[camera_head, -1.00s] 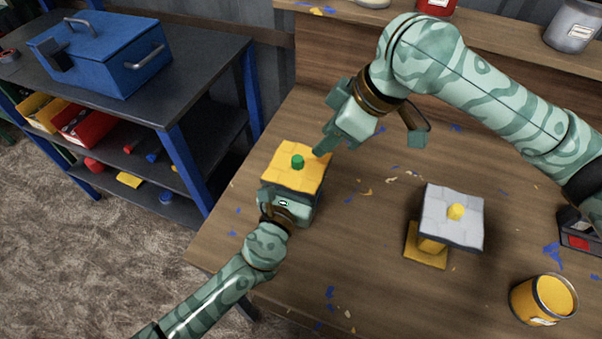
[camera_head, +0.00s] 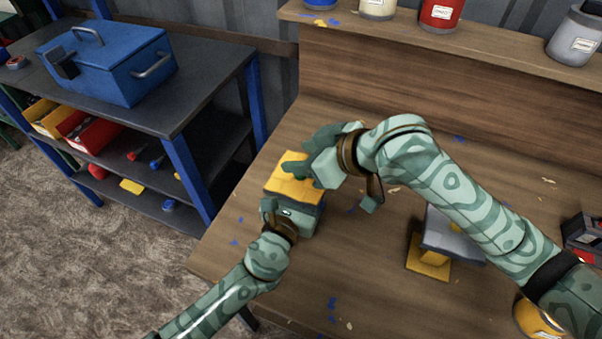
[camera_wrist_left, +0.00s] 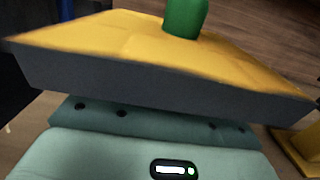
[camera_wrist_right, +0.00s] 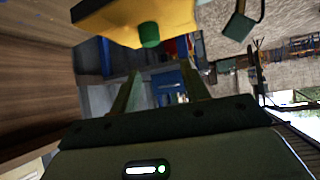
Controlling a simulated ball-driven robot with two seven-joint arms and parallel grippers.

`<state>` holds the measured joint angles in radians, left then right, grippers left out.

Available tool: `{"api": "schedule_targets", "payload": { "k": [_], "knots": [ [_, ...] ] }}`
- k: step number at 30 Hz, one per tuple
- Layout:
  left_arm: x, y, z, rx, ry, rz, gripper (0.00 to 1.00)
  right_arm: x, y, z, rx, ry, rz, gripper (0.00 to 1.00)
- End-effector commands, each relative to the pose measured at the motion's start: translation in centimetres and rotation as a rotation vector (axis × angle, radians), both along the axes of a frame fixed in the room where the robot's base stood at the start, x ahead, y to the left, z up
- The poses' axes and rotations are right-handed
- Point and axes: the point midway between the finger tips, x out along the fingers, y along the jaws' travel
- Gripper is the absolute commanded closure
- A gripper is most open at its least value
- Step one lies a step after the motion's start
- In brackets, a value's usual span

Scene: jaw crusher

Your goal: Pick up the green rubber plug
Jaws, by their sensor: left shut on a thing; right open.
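The green rubber plug (camera_wrist_right: 149,35) stands on a yellow-topped, dark-sided plate (camera_head: 293,181). In the left wrist view the plug (camera_wrist_left: 186,16) rises from the yellow face, cut off by the top edge. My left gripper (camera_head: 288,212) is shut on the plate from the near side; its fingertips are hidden. My right gripper (camera_head: 305,152) is open at the plate's far side. In the right wrist view the plug appears beyond the fingers (camera_wrist_right: 160,80), between them sideways, with nothing gripped. In the head view my right gripper hides most or all of the plug.
A grey-topped block (camera_head: 448,238) with a yellow base (camera_head: 428,262) stands on the wooden bench (camera_head: 385,300), partly behind my right arm. An orange-filled can (camera_head: 535,320) is at lower right. Cans line the back ledge (camera_head: 500,45). A blue toolbox (camera_head: 107,65) sits on a shelf unit at left.

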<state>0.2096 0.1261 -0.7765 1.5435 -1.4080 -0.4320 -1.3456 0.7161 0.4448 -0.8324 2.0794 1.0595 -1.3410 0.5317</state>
Motion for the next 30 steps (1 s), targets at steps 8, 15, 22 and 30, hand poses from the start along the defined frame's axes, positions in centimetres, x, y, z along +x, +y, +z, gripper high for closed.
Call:
{"api": "schedule_targets", "payload": {
  "k": [8,15,22,30],
  "knots": [
    [0.0,0.1,0.0,0.001,0.001,0.001,1.00,-1.6,-3.1,-2.5,0.231,-0.247,-0.346,0.54],
    [0.0,0.0,0.0,0.001,0.001,0.001,1.00,-7.3,-3.9,-3.6,0.302,-0.343,-0.495,0.54],
    [0.0,0.0,0.0,0.001,0.000,0.001,1.00,-9.1,-3.7,-3.5,0.321,-0.373,-0.537,0.54],
    [0.0,0.0,0.0,0.001,0.000,0.000,1.00,-4.8,-1.8,-4.2,0.321,-0.376,-0.536,0.54]
  ]
}}
